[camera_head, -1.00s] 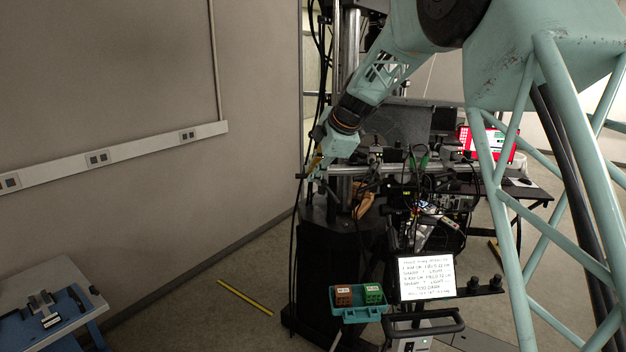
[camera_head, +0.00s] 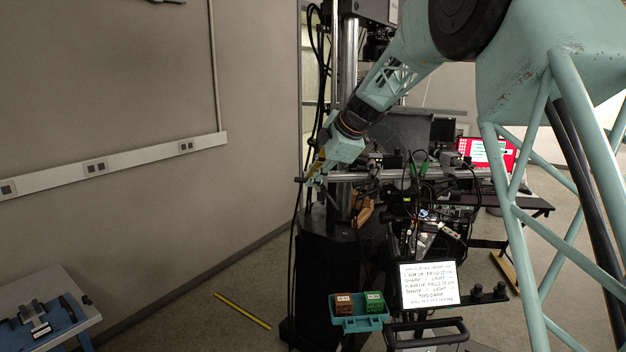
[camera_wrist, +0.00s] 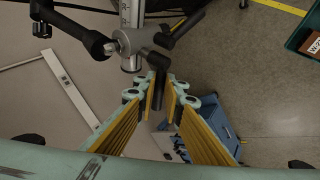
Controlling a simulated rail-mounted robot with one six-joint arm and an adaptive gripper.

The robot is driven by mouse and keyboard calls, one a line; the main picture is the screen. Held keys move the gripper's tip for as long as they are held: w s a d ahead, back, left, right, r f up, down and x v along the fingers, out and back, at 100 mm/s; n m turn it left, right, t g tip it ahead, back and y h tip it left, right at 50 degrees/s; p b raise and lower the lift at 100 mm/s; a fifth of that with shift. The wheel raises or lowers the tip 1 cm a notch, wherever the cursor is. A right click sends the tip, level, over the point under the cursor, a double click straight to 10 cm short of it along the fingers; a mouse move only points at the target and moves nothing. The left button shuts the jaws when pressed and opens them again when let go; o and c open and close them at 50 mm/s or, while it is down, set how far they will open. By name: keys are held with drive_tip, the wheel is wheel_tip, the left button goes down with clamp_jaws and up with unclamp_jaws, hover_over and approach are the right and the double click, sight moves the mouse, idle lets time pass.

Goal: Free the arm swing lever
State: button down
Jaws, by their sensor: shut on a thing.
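My gripper (camera_wrist: 161,90) has its yellow-padded fingers closed around a short dark cylindrical lever (camera_wrist: 157,94) in the wrist view. The lever hangs from a grey metal clamp hub (camera_wrist: 138,41) with dark knobs and arms around it. The pads hide part of the lever's sides, and I cannot tell whether it is loose or tight. In the head view my gripper (camera_head: 316,171) is small, at the left side of the instrument stand, beside the clamp. The lever itself is too small to make out there.
A horizontal metal bar (camera_head: 390,173) and hanging cables lie right of my gripper. A teal tray (camera_head: 362,325) holds a brown and a green box below. A lit sign (camera_head: 428,284) stands beside it. A blue bench (camera_head: 45,318) is at lower left.

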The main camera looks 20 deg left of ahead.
drive_tip(key=shift+d+f+b, duration=0.1)
drive_tip(key=shift+f+b, duration=0.05)
drive_tip(key=shift+b, duration=0.95)
drive_tip(key=y+b, duration=0.1)
drive_tip(key=b, duration=0.2)
drive_tip(key=m+y+b, duration=0.1)
drive_tip(key=b, duration=0.3)
drive_tip(key=shift+w+d+g+b, duration=0.15)
drive_tip(key=shift+d+g+b, duration=0.1)
drive_tip(key=shift+g+b, duration=0.05)
drive_tip(key=shift+r+y+b, duration=0.4)
drive_tip(key=shift+b, duration=0.3)
drive_tip(key=shift+w+d+f+g+y+b, duration=0.15)
drive_tip(key=shift+g+y+b, duration=0.15)
drive_tip(key=shift+b, duration=0.75)
drive_tip(key=y+b, duration=0.1)
drive_tip(key=b, duration=0.3)
drive_tip(key=shift+d+m, duration=0.15)
drive_tip(key=shift+m, duration=0.25)
drive_tip(key=shift+d+r+y, duration=0.15)
drive_tip(key=shift+r+y, duration=0.15)
drive_tip(key=shift+y, duration=0.2)
drive_tip(key=c, duration=2.6)
unclamp_jaws()
drive_tip(key=shift+c, duration=0.2)
